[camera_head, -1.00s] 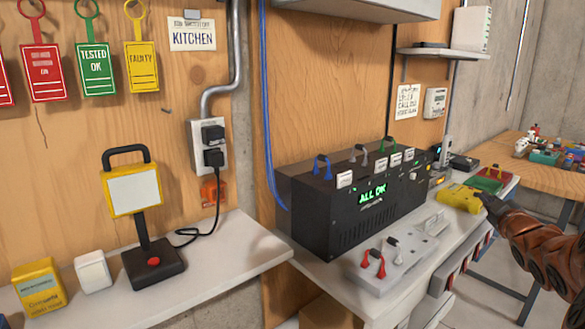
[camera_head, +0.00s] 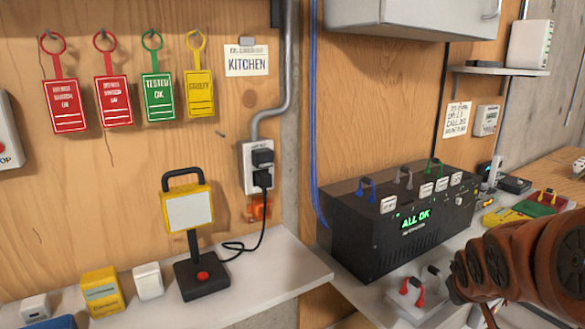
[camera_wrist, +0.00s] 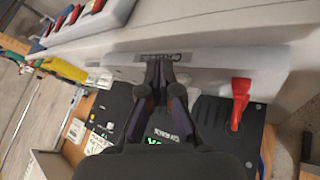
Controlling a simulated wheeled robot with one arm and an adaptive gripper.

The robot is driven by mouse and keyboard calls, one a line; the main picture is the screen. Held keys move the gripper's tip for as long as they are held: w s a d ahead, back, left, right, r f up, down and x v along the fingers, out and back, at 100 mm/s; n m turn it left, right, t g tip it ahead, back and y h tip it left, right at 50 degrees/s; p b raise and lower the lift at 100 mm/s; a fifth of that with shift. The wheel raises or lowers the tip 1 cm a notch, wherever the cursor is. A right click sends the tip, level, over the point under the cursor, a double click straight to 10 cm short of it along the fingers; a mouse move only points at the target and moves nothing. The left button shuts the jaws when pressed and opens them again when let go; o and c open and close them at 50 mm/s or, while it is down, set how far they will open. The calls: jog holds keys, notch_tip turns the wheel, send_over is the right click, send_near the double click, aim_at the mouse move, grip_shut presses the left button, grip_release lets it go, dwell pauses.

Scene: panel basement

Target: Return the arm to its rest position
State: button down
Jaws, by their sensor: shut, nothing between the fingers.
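My arm (camera_head: 530,262) reaches in from the right edge of the head view, orange-brown and jointed. In the head view the fingers are hard to make out.
A yellow lamp (camera_head: 190,213) stands on the left shelf (camera_head: 262,277). A red clip (camera_wrist: 240,98) shows in the wrist view. A wall cabinet (camera_head: 410,17) hangs above.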

jog(key=s+a+g+y+p, duration=0.1)
jog(key=s+a+g, duration=0.3)
jog(key=s+a, duration=0.6)
jog(key=s+a+g+y+p, duration=0.2)
jog(key=s+a+g, duration=0.2)
jog(key=s+a, duration=0.6)
jog(key=s+f, duration=0.1)
jog(key=s, duration=0.5)
jog(key=shift+s+m+y, duration=0.2)
jog(key=shift+m+y, duration=0.1)
